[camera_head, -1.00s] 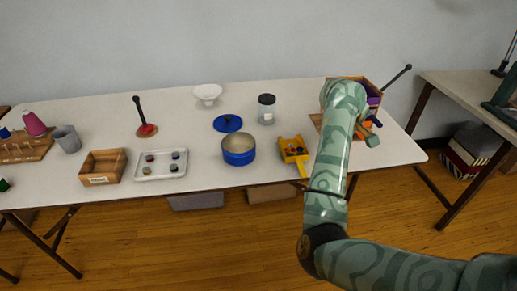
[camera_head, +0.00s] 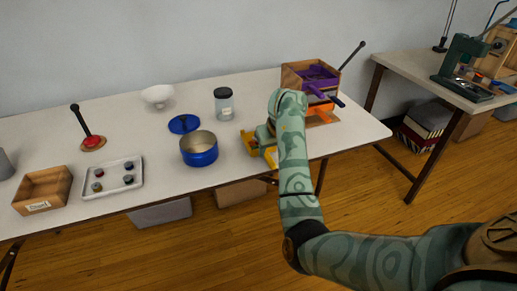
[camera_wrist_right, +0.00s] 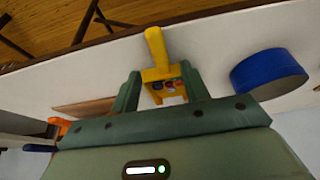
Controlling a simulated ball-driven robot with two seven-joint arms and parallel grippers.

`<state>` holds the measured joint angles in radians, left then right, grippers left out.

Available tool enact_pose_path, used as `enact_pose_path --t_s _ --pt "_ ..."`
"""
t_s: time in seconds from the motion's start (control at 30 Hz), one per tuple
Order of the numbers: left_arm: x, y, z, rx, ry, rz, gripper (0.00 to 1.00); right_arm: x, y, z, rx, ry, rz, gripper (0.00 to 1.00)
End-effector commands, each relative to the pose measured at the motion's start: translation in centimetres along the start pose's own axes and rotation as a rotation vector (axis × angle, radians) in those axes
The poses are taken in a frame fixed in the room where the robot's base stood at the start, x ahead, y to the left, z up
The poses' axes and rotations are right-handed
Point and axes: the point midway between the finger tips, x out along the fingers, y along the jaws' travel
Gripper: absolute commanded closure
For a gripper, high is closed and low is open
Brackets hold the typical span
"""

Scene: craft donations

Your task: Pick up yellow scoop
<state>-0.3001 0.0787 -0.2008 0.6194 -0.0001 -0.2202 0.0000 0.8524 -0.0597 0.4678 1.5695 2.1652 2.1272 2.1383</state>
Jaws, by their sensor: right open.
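The yellow scoop (camera_head: 249,143) lies on the white table, right of the blue pot, partly hidden by my right gripper and arm. In the right wrist view the scoop (camera_wrist_right: 156,48) has its handle pointing up the picture, with small dark and coloured pieces in its bowl. My right gripper (camera_head: 267,141) is low at the scoop. In the right wrist view its open fingers (camera_wrist_right: 162,88) stand on either side of the scoop's bowl, not visibly closed on it. My left gripper is not in view.
The blue pot (camera_head: 199,155) stands close left of the scoop, with its blue lid (camera_head: 184,124) and a jar (camera_head: 224,108) behind. A wooden box (camera_head: 294,79) with purple and orange tools is to the right. A tray (camera_head: 129,187) and wooden bin (camera_head: 57,198) are at left.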

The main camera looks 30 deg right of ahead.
Motion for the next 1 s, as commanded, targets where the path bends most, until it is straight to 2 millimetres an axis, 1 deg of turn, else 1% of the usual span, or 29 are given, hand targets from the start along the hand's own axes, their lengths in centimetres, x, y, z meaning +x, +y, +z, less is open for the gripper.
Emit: enact_pose_path --t_s 0.03,0.1,0.2,0.3,0.5,0.53,0.57,0.6,0.67,0.7,1.0 --pt "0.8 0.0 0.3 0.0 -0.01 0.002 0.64 1.5 0.0 0.2 -0.002 -0.007 0.003 0.55" --pt "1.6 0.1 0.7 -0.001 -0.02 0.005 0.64 2.9 -0.1 0.1 -0.003 -0.009 0.004 0.55" --pt "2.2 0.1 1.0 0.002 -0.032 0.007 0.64 4.3 -0.1 0.0 -0.001 -0.009 0.004 0.55" --pt "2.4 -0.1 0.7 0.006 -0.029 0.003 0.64 4.7 -0.2 -0.1 -0.002 -0.005 0.002 0.55" --pt "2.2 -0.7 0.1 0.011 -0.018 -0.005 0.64 4.5 -0.2 -0.2 -0.001 -0.002 0.001 0.55" --pt "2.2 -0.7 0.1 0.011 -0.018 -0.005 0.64 4.5 -0.2 -0.2 -0.001 -0.002 0.001 0.57" --pt "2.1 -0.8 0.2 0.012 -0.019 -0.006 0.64 4.5 -0.2 -0.2 -0.001 -0.002 0.001 0.66" --pt "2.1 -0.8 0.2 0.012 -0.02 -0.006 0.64 4.5 -0.2 -0.2 -0.001 -0.002 0.001 0.77" --pt "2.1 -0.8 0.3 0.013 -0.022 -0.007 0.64 4.5 -0.2 -0.2 -0.001 -0.002 0.0 0.94" --pt "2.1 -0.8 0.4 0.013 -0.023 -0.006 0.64 4.5 -0.2 -0.2 -0.001 -0.002 0.0 1.0" --pt "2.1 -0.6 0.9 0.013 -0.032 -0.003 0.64 4.5 -0.2 -0.3 -0.001 -0.002 0.0 1.0"
